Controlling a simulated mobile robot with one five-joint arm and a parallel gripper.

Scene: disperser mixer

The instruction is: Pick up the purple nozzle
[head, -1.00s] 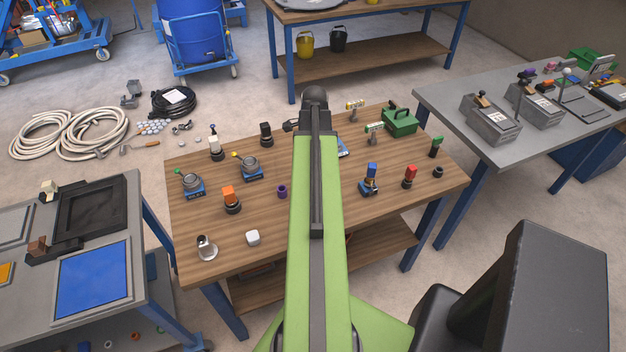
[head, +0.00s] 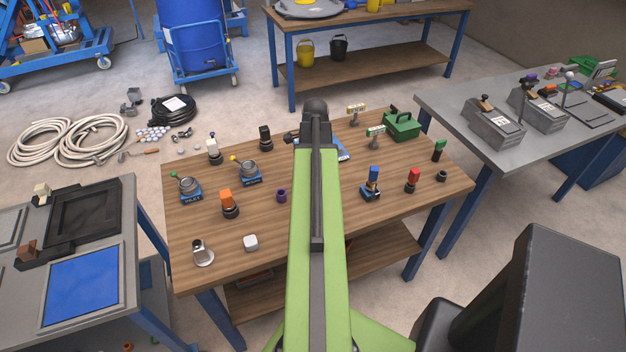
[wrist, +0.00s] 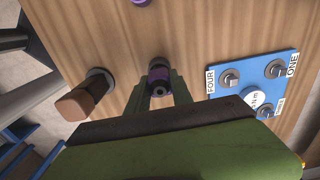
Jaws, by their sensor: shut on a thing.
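In the wrist view, my gripper (wrist: 160,80) is shut on a small dark piece with a purple band, the purple nozzle (wrist: 159,72). The nozzle sits between the two green fingertips, over the wooden table. Whether it touches the table is not clear. A second purple piece (wrist: 140,2) shows at the top edge of the wrist view. In the head view a purple ring-like piece (head: 281,196) stands on the wooden table (head: 220,265), left of my arm. My fingertips are hidden behind my arm there.
A blue panel (wrist: 255,85) with several knobs lies right of my gripper in the wrist view. A brown-capped piece (wrist: 88,97) stands to the left.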

